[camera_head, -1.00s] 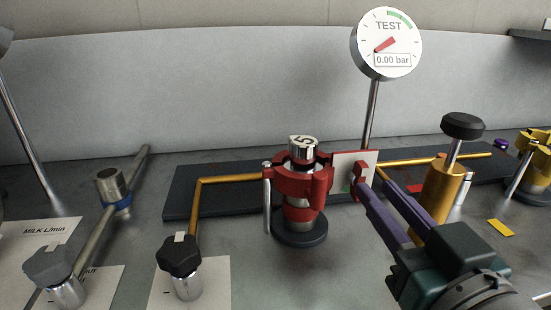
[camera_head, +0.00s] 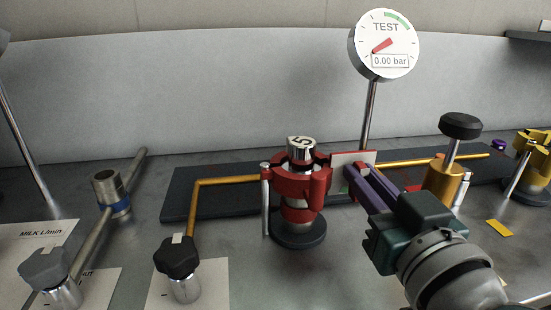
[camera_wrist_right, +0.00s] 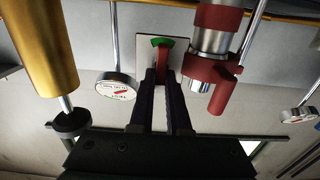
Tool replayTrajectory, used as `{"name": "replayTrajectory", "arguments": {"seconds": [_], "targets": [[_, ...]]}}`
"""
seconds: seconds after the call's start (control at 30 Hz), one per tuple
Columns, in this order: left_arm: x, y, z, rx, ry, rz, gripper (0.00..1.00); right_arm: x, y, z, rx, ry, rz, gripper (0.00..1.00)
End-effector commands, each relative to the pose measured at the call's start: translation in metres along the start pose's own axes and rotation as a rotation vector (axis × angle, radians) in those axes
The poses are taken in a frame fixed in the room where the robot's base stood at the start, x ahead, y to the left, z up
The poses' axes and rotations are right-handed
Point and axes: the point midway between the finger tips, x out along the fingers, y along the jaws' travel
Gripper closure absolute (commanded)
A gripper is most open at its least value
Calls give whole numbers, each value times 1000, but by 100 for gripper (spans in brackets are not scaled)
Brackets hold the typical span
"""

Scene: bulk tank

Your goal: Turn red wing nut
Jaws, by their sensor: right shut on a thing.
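The red wing nut (camera_wrist_right: 165,58) sits by the red clamp, in front of a pale card with a green patch. In the wrist view my right gripper (camera_wrist_right: 164,78) has its two long purple fingers closed on it. In the head view the right gripper (camera_head: 352,174) reaches in from the lower right, and its fingertips hide most of the wing nut. The red clamp (camera_head: 313,182) is closed around the upright metal fitting marked 5 on top. My left gripper is not in view.
A test gauge (camera_head: 387,45) reading 0.00 bar stands behind the clamp. A brass cylinder with a black knob (camera_head: 461,125) stands close right of my right gripper. A yellow clamp (camera_head: 537,150) is at the far right.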

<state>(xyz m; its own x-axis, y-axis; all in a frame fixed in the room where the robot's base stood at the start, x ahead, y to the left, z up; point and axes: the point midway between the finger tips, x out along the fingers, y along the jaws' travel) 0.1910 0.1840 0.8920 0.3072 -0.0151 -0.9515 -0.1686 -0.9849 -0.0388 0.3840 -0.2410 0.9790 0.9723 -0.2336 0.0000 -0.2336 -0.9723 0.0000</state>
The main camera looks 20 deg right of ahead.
Motion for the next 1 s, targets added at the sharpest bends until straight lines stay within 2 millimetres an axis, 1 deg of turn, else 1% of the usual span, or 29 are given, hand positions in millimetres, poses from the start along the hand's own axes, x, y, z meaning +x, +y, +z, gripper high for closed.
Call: {"name": "replayTrajectory", "arguments": {"seconds": [0.37,0.57,0.77,1.0], "targets": [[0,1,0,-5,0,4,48,0,0,0,6,0,0,100],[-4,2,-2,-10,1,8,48,0,1,-1,59,-1,1,100],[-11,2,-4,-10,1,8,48,0,2,-2,183,-2,0,100],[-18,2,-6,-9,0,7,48,0,5,0,400,-2,1,100]]}}
